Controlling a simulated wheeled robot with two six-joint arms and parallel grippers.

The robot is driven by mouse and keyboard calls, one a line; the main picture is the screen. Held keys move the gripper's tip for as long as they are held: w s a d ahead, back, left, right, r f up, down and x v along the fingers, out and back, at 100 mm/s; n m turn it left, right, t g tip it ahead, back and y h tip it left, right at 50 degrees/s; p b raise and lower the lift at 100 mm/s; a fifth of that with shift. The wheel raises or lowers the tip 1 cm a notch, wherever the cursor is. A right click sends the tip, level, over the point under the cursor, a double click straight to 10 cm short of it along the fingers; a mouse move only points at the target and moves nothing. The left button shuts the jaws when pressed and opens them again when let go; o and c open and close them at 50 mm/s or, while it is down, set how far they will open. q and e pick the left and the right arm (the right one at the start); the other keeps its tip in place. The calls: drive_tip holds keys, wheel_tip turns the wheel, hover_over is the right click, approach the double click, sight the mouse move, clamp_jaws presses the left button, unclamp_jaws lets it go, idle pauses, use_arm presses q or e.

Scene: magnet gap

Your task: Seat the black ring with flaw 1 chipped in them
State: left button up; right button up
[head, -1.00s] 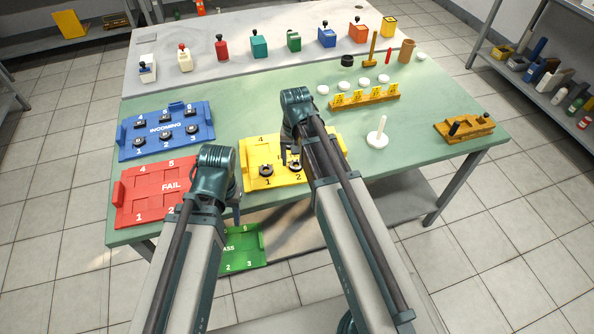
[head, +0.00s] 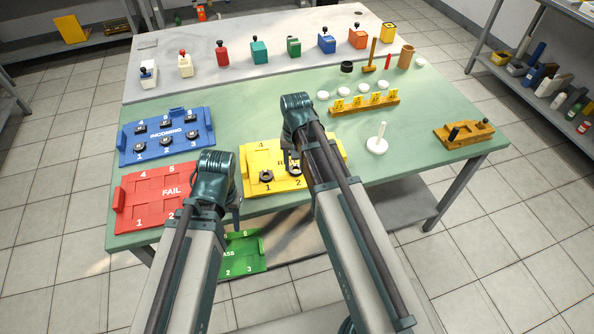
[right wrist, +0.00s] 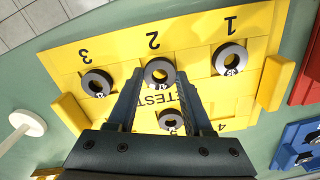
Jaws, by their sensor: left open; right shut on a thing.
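The yellow RETEST tray (head: 335,146) holds dark rings with small white marks. In the right wrist view, one ring (right wrist: 229,60) lies by number 1, another (right wrist: 97,83) by 3, and another (right wrist: 171,121) in the other row. My right gripper (right wrist: 159,78) points down at the tray and is shut on the dark ring (right wrist: 159,70) by number 2. I cannot tell whether this ring touches the tray. My left gripper (head: 235,218) is open and empty between the red FAIL tray (head: 128,205) and the yellow tray. Any chip is too small to make out.
A blue INCOMING tray (head: 126,153) holds several dark parts. The green PASS tray (head: 245,262) sits lower, in front of the table. A white peg stand (head: 377,146), a yellow-labelled wooden rack (head: 365,106) and a wooden block fixture (head: 464,134) stand to the right.

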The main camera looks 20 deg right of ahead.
drive_tip(key=shift+r+p, duration=2)
drive_tip(key=shift+r, duration=0.3)
